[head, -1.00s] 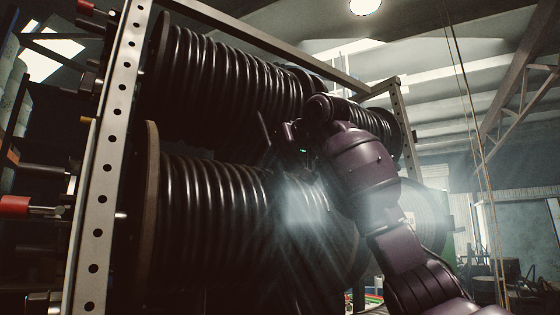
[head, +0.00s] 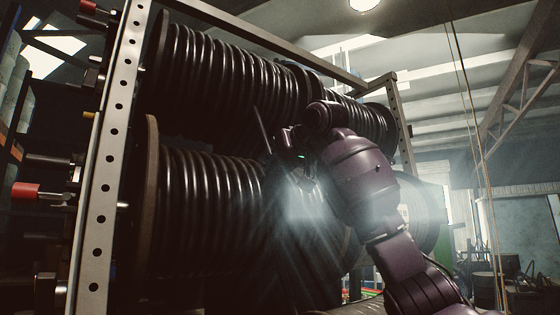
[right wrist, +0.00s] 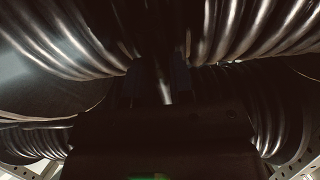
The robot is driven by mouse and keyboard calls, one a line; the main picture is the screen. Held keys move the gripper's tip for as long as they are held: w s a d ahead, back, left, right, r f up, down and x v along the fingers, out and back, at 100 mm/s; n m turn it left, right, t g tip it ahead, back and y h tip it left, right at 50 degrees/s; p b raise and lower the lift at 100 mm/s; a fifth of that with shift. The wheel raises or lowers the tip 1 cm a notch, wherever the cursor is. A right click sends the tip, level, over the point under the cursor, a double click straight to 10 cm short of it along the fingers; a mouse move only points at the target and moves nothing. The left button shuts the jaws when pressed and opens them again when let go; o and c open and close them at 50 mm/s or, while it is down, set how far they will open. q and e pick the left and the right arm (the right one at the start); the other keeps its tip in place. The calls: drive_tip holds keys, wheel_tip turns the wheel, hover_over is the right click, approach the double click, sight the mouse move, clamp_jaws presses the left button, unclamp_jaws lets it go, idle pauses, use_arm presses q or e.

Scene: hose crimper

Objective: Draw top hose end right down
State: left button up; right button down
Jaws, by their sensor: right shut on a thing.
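The top hose is wound in black coils on the upper reel (head: 215,80) in the head view. A short dark straight piece, which looks like the hose end (head: 262,128), stands up from my right gripper (head: 274,150) in front of the gap between the upper and lower reels. In the right wrist view my right gripper (right wrist: 159,85) is shut on a thin shiny length of hose between its fingers. The exact grip point is dark and hard to make out. My left gripper is not in view.
The lower reel (head: 205,215) with black hose sits just below and behind my right gripper. A perforated metal upright (head: 105,170) bounds the rack at the left, another upright (head: 403,130) at the right. Open room lies to the right of the rack.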

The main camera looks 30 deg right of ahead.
drive_tip(key=shift+w+f, duration=0.1)
drive_tip(key=shift+f, duration=0.3)
drive_tip(key=c, duration=1.2)
unclamp_jaws()
drive_tip(key=shift+c, duration=0.2)
drive_tip(key=shift+o, duration=1.1)
drive_tip(key=shift+r, duration=0.1)
drive_tip(key=shift+s, duration=0.2)
drive_tip(key=shift+r, duration=0.1)
drive_tip(key=shift+b+v, duration=0.7)
drive_tip(key=shift+v, duration=4.7)
